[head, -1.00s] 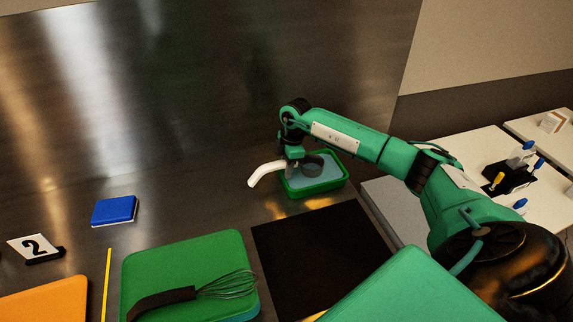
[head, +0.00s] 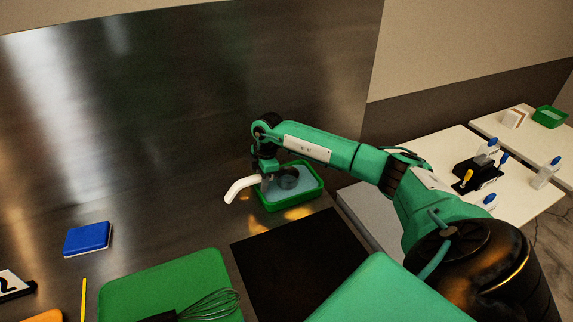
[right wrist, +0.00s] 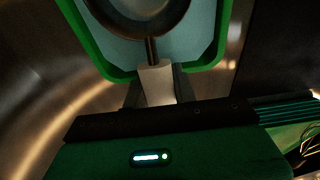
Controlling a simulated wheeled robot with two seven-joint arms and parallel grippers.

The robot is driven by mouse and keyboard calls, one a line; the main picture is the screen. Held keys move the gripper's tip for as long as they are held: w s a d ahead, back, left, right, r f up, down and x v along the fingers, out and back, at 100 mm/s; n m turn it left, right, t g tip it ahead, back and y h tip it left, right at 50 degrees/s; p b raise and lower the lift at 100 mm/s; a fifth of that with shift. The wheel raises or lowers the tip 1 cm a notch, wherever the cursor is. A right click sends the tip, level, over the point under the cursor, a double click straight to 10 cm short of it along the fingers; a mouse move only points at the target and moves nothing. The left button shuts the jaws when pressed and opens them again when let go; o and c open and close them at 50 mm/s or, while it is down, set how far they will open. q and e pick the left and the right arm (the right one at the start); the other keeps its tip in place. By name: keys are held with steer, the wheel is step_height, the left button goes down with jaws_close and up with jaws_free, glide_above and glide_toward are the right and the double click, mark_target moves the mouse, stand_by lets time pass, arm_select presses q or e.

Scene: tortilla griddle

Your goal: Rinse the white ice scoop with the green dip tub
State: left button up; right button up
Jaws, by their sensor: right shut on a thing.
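The ice scoop has a curved white handle (head: 240,188) and a dark grey bowl (head: 288,180). My right gripper (head: 266,174) is shut on the handle. In the right wrist view, the white handle (right wrist: 155,84) sits between the fingers, and the round bowl shows at the top edge, partly cut off. The green dip tub (head: 306,199) holds pale blue liquid. The bowl is within the tub's rim; I cannot tell how deep it sits in the liquid. The tub's rim (right wrist: 101,64) also shows in the right wrist view. My left gripper is not in view.
A black mat (head: 300,265) lies in front of the tub. A green board (head: 150,280) with a whisk (head: 212,303) and a blue block (head: 88,238) are to the left. A metal wall stands behind. White tables with bottles are at the right.

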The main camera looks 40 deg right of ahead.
steer(key=shift+d, duration=0.3)
steer(key=shift+a+p, duration=0.35)
steer(key=shift+a, duration=0.4)
steer(key=shift+d, duration=0.75)
steer(key=shift+r+p, duration=1.7)
steer(key=shift+r, duration=0.65)
